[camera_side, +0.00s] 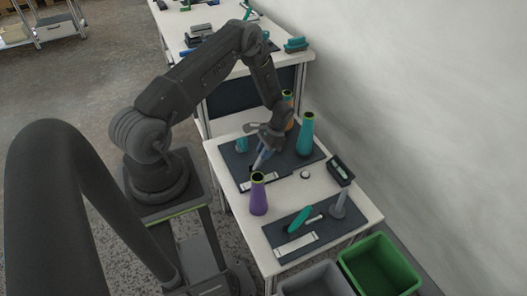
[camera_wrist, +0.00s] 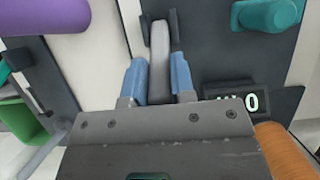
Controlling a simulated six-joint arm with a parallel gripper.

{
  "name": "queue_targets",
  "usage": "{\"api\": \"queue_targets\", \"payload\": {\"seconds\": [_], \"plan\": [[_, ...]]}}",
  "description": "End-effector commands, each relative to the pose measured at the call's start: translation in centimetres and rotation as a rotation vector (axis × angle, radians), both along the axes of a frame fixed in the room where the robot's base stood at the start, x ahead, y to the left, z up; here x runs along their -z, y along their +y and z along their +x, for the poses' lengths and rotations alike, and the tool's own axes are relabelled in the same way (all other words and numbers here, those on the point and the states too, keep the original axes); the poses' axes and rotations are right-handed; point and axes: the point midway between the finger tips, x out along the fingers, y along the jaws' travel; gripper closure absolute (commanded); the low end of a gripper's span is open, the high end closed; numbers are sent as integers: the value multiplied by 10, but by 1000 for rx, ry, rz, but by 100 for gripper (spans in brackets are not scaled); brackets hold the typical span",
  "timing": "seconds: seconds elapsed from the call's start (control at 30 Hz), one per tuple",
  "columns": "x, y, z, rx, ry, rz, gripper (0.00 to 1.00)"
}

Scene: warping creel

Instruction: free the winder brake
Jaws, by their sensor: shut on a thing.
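My gripper (camera_wrist: 158,82) has two blue fingers shut on a grey lever, one finger on each side of it. The grey lever (camera_wrist: 160,60) rises between the fingers toward a dark bracket (camera_wrist: 173,22). In the side view my gripper (camera_side: 262,160) is low over the dark mat on the bench, behind the purple cone (camera_side: 258,198). The lever is too small there to make out, and I cannot tell which way the brake is set.
A teal cone (camera_side: 305,138) and an orange cone (camera_side: 289,112) stand on the rear mat. A teal knob-like part (camera_side: 241,145) is left of my gripper. A teal handle (camera_side: 299,217) and grey post (camera_side: 339,202) are in front. A green bin (camera_side: 386,255) stands at the front right.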

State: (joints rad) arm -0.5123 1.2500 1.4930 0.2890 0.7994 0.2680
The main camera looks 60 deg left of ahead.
Motion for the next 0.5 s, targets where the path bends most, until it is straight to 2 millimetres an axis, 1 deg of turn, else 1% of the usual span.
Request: {"api": "queue_targets", "payload": {"seconds": [0.1, 0.37, 0.4, 0.5], "plan": [[1, 0, 3, 1, 27, 0, 100], [1, 0, 3, 1, 28, 0, 100], [1, 0, 3, 1, 28, 0, 73], [1, 0, 3, 1, 28, 0, 63]]}}
